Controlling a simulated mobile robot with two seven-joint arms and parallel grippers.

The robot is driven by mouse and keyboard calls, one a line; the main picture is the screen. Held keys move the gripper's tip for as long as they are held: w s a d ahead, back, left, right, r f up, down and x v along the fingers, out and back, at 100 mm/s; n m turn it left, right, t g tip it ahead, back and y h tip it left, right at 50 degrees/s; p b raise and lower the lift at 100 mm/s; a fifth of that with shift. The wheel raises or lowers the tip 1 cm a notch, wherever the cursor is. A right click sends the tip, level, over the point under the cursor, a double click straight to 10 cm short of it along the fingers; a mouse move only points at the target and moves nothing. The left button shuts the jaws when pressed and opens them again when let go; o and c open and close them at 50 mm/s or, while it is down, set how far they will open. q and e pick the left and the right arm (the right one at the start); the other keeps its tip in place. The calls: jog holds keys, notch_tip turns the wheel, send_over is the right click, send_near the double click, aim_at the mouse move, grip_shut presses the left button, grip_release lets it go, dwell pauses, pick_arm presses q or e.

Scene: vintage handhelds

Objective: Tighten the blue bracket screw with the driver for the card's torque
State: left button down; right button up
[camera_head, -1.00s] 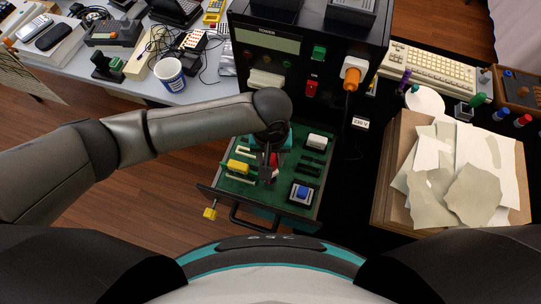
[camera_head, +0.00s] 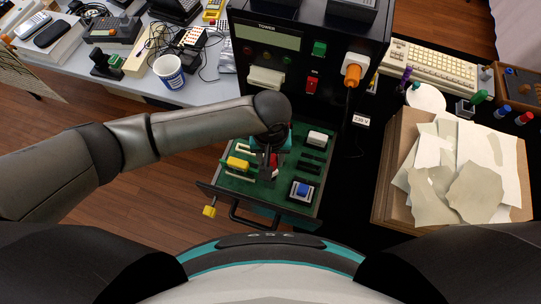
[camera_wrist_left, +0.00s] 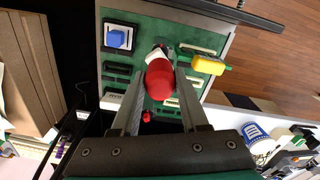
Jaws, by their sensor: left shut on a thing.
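My left gripper (camera_wrist_left: 160,72) is over the green-lined drawer of the black tower and shut on a red rounded thing, which sits between its fingers in the left wrist view (camera_wrist_left: 160,82). A pale grey end shows beyond it; I cannot tell whether this is a driver. In the head view the gripper (camera_head: 270,176) points down into the drawer (camera_head: 233,183). A blue piece (camera_head: 303,189) on a dark and white square block sits at the drawer's front right, apart from the gripper. I cannot pick out a torque card or a blue bracket screw. My right gripper is out of view.
A yellow block (camera_head: 238,164), a white block (camera_head: 317,138) and dark slotted parts share the drawer. The black tower (camera_head: 300,65) rises behind it, with an orange plug (camera_head: 352,76). Torn sheets (camera_head: 470,165) lie on a board at right. Open floor lies left.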

pick_arm(q)
jog(key=shift+f, duration=0.45)
jog(key=shift+c, duration=1.7)
grip_release()
notch_tip(320, 180, up, 15)
jog(key=shift+s+a, duration=0.1)
jog(key=shift+a, duration=0.05)
